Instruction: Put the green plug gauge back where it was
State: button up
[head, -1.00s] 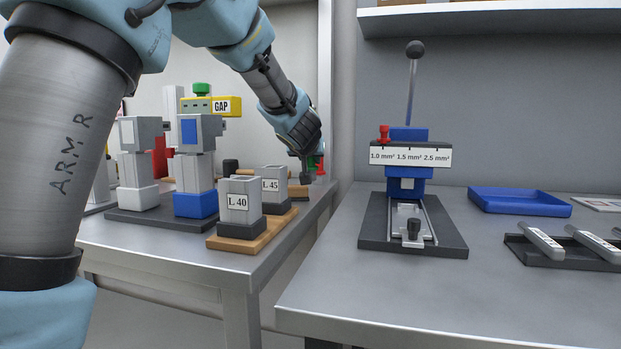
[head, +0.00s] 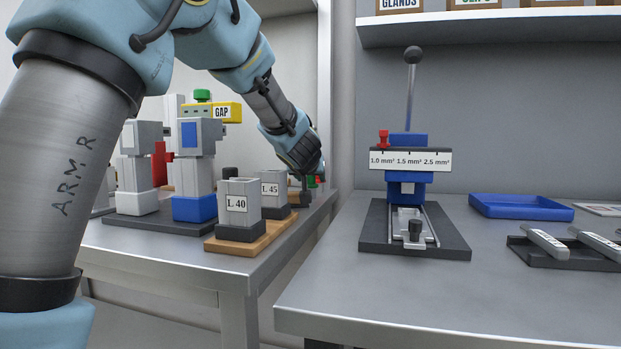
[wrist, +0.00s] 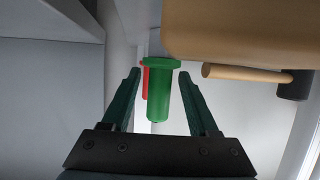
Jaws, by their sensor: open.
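The green plug gauge (wrist: 160,95) is a green cylinder with a wider flange at one end. In the wrist view it lies between the two dark fingers of my gripper (wrist: 159,74), with a gap visible on each side. The fingers are open. A red part (wrist: 146,80) shows just behind and left of the gauge. In the head view my gripper (head: 313,174) is at the back right of the left bench, mostly hidden by my wrist. What supports the gauge is unclear.
Grey blocks labelled L 40 (head: 238,203) and L 45 (head: 271,190) stand in front of my gripper. A wooden-handled tool (wrist: 243,74) lies beside it in the wrist view. A gap separates the left bench from the right bench (head: 400,293).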

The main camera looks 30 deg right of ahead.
jog(key=shift+r, duration=0.3)
jog(key=p+v, duration=0.4)
jog(key=v, duration=0.6)
jog(key=shift+s+a+r, duration=0.1)
jog(key=shift+s+a, duration=0.05)
jog(key=shift+s, duration=0.05)
jog(key=shift+s+a+r, duration=0.1)
jog(key=shift+s+a, duration=0.3)
jog(key=shift+s, duration=0.15)
